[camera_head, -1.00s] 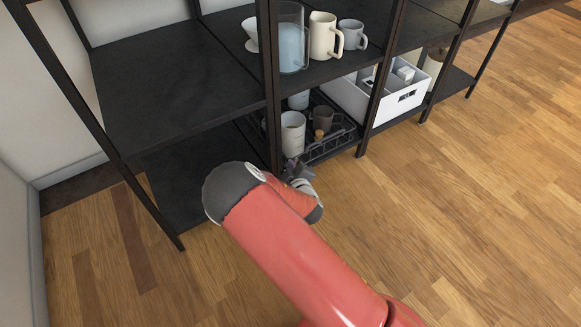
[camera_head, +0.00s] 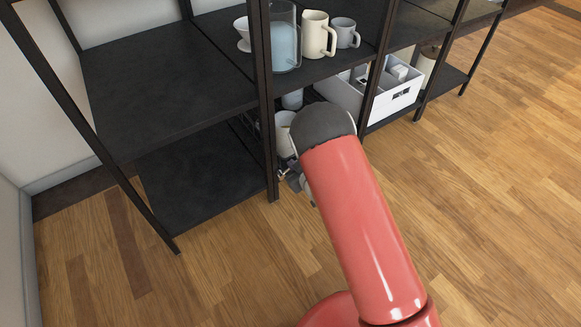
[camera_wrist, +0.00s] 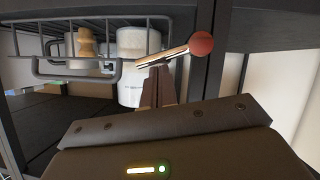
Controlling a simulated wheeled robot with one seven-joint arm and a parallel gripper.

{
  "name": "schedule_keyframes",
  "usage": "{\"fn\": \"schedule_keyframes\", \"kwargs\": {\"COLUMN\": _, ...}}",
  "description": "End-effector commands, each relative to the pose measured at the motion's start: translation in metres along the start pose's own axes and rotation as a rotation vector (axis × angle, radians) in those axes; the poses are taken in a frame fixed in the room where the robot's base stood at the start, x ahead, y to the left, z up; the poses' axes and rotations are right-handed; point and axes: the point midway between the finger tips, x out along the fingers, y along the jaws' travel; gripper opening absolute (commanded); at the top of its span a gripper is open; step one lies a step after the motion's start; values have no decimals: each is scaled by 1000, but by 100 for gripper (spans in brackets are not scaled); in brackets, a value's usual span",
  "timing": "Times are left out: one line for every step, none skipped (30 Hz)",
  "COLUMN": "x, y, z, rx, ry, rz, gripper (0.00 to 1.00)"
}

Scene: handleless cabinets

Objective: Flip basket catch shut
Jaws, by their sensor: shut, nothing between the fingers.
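The basket catch (camera_wrist: 180,53) shows in the wrist view as a short metal lever with a red ball at its right end. It lies slantwise at the right end of the dark wire basket (camera_wrist: 50,66). My gripper (camera_wrist: 158,72) is shut and empty, its fingertips close against the lever's left part in the picture; I cannot tell whether they touch it. In the head view my gripper (camera_head: 297,182) is partly hidden by my arm, beside the front shelf post. My arm hides most of the basket there.
A dark shelf post (camera_head: 267,110) stands just left of my gripper. A jug and mugs stand on the shelf above. The wooden floor in front is clear.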

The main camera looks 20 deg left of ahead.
Motion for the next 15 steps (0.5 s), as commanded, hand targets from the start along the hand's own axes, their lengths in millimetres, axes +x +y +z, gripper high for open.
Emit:
{"fn": "schedule_keyframes", "kwargs": {"x": 1, "y": 4, "z": 4, "rx": 37, "ry": 0, "rz": -11, "gripper": 0}}
{"fn": "schedule_keyframes", "kwargs": {"x": 2, "y": 4, "z": 5, "rx": 58, "ry": 0, "rz": -21, "gripper": 0}}
{"fn": "schedule_keyframes", "kwargs": {"x": 2, "y": 5, "z": 6, "rx": 83, "ry": 0, "rz": -34, "gripper": 0}}
{"fn": "schedule_keyframes", "kwargs": {"x": 3, "y": 5, "z": 7, "rx": 103, "ry": 0, "rz": -43, "gripper": 0}}
{"fn": "schedule_keyframes", "kwargs": {"x": 3, "y": 6, "z": 8, "rx": 120, "ry": 0, "rz": -51, "gripper": 0}}
{"fn": "schedule_keyframes", "kwargs": {"x": 4, "y": 6, "z": 9, "rx": 142, "ry": 1, "rz": -63, "gripper": 0}}
{"fn": "schedule_keyframes", "kwargs": {"x": 4, "y": 7, "z": 10, "rx": 158, "ry": 0, "rz": -69, "gripper": 0}}
{"fn": "schedule_keyframes", "kwargs": {"x": 5, "y": 6, "z": 11, "rx": 171, "ry": 0, "rz": -77, "gripper": 0}}
{"fn": "schedule_keyframes", "kwargs": {"x": 5, "y": 7, "z": 12, "rx": 190, "ry": 0, "rz": -85, "gripper": 0}}
{"fn": "schedule_keyframes", "kwargs": {"x": 5, "y": 7, "z": 12, "rx": 201, "ry": -1, "rz": -92, "gripper": 0}}
{"fn": "schedule_keyframes", "kwargs": {"x": 6, "y": 7, "z": 13, "rx": 212, "ry": -1, "rz": -98, "gripper": 0}}
{"fn": "schedule_keyframes", "kwargs": {"x": 6, "y": 7, "z": 14, "rx": 226, "ry": -1, "rz": -104, "gripper": 0}}
{"fn": "schedule_keyframes", "kwargs": {"x": 6, "y": 7, "z": 14, "rx": 234, "ry": -1, "rz": -109, "gripper": 0}}
{"fn": "schedule_keyframes", "kwargs": {"x": 6, "y": 7, "z": 14, "rx": 241, "ry": -1, "rz": -113, "gripper": 0}}
{"fn": "schedule_keyframes", "kwargs": {"x": 6, "y": 7, "z": 14, "rx": 251, "ry": -1, "rz": -117, "gripper": 0}}
